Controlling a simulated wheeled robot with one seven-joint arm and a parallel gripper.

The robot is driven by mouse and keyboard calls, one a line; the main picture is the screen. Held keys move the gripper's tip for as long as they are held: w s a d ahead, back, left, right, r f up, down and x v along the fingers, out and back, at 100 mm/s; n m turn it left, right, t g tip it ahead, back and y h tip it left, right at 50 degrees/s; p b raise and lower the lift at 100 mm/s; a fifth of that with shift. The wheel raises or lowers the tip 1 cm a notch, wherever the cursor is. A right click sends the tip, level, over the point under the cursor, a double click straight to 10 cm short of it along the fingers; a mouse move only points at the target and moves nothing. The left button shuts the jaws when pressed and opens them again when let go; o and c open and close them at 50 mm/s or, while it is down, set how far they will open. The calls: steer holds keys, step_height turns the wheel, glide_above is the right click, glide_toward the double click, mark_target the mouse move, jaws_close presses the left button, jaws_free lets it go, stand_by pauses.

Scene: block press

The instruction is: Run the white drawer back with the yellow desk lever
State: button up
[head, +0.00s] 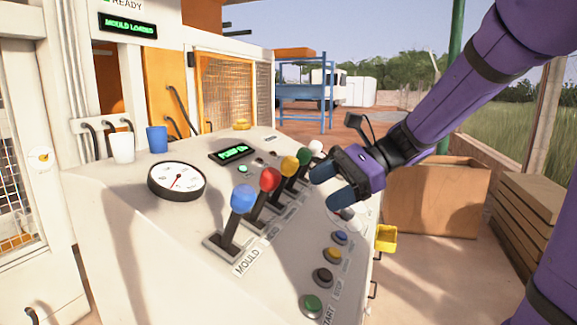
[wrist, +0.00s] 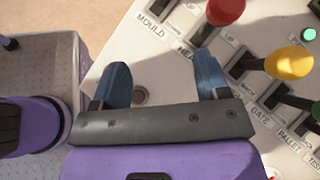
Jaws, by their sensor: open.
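The yellow desk lever (head: 289,166) stands in a row on the sloping desk, between a red-knobbed lever and a green-knobbed one. Its yellow knob (wrist: 291,63) also shows at the right in the wrist view. My gripper (head: 331,187) is open and empty above the desk, to the right of the lever row in the head view. In the wrist view its blue fingers (wrist: 162,66) are spread, with the yellow knob to their right and apart from them. I cannot make out the white drawer in either view.
Neighbouring levers have blue (head: 243,198), red (head: 269,179), green (head: 304,156) and white (head: 315,147) knobs. Push buttons (head: 322,277) line the desk's near right side. A gauge (head: 176,181) and two cups stand at its left. The display (head: 233,153) reads PUMP ON.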

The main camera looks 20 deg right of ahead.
mark_target(289, 165)
steer(key=w+d+m+t+y, duration=0.3)
steer(key=w+d+m+t, duration=0.3)
steer(key=w+d+m, duration=0.4)
steer(key=shift+n, duration=0.5)
steer(key=x, duration=1.3)
steer(key=shift+w+d+r, duration=0.1)
steer(key=shift+w+d, duration=0.05)
steer(key=shift+c, duration=0.5)
